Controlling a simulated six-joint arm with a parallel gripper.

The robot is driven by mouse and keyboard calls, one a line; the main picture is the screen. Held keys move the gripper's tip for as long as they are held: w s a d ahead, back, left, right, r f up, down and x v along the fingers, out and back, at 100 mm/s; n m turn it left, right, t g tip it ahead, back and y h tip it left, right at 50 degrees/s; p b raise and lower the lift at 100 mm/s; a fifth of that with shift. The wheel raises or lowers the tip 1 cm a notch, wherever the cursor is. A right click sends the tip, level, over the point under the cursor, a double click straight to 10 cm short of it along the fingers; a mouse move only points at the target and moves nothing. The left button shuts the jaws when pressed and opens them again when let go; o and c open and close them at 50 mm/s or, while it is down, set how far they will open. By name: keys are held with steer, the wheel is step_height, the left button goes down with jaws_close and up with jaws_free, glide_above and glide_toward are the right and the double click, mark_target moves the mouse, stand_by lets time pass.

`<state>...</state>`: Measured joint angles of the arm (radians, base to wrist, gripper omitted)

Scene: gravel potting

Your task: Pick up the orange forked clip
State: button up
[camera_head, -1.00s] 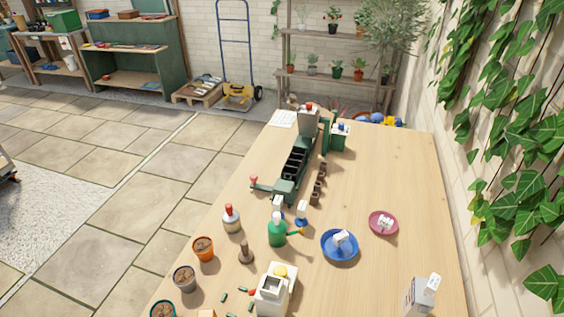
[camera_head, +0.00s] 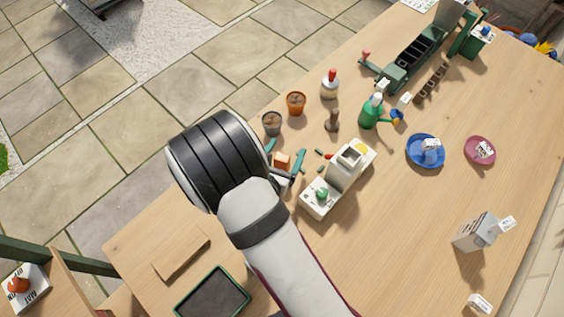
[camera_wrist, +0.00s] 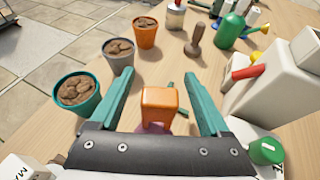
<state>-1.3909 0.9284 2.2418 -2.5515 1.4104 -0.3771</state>
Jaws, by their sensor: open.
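An orange block-like piece (camera_wrist: 159,104), which I take to be the orange forked clip, is between my gripper's teal fingers in the wrist view, with gaps on both sides. It also shows as a small orange piece (camera_head: 282,160) in the head view. Its forked shape cannot be made out, and its lower part is partly hidden by the gripper body; something purple shows beneath it. My gripper (camera_wrist: 157,75) is open, its fingers reaching past the piece on either side. In the head view the gripper (camera_head: 286,152) is low over the wooden table (camera_head: 400,230).
A white machine (camera_wrist: 275,95) with a red part stands close on the right. A brown tamper (camera_wrist: 195,40) and small green pieces (camera_wrist: 171,86) are ahead.

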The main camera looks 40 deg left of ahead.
steer(key=shift+w+a+f, duration=0.1)
steer(key=shift+w, duration=0.2)
jaws_close()
step_height(320, 180, up, 9)
step_height(320, 180, down, 9)
steer(key=shift+s+r, duration=0.1)
steer(key=shift+r, duration=0.05)
stand_by(0.5)
